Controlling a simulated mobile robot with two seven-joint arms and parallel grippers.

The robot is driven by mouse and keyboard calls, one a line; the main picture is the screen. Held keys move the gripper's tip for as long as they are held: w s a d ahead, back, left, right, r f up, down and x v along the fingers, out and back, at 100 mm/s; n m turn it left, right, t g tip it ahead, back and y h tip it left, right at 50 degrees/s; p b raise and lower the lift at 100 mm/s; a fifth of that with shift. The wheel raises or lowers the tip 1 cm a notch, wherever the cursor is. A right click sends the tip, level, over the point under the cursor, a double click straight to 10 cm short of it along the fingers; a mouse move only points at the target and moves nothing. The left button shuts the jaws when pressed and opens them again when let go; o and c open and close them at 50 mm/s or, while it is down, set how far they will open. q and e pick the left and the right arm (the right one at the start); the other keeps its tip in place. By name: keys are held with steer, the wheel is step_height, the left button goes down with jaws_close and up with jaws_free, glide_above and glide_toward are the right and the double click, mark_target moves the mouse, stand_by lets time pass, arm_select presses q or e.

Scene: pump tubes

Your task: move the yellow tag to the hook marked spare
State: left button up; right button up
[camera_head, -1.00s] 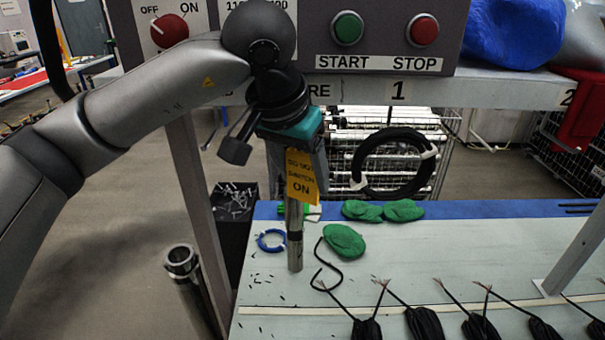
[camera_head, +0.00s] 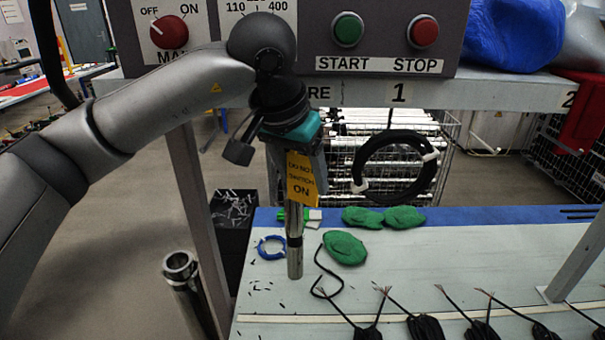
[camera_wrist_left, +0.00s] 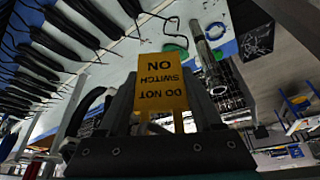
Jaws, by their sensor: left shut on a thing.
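The yellow tag (camera_head: 301,178), lettered DO NOT SWITCH ON, hangs from my left gripper (camera_head: 308,158), in front of the rail and above the bench. In the left wrist view the tag (camera_wrist_left: 161,90) is between the fingers of my left gripper (camera_wrist_left: 170,118), which are shut on it. On the rail, a label ending in RE (camera_head: 319,94) shows just right of my wrist. Its first letters are hidden behind my wrist, and I cannot make out a hook under it. My right gripper is not in view.
A black coil (camera_head: 362,157) hangs below the label 1 (camera_head: 399,93). A panel with START (camera_head: 347,28) and STOP (camera_head: 422,31) buttons sits above the rail. Green bundles (camera_head: 345,248) and black cables (camera_head: 425,324) lie on the bench (camera_head: 470,235).

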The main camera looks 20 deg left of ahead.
arm_select(q)
steer(key=o, duration=1.4)
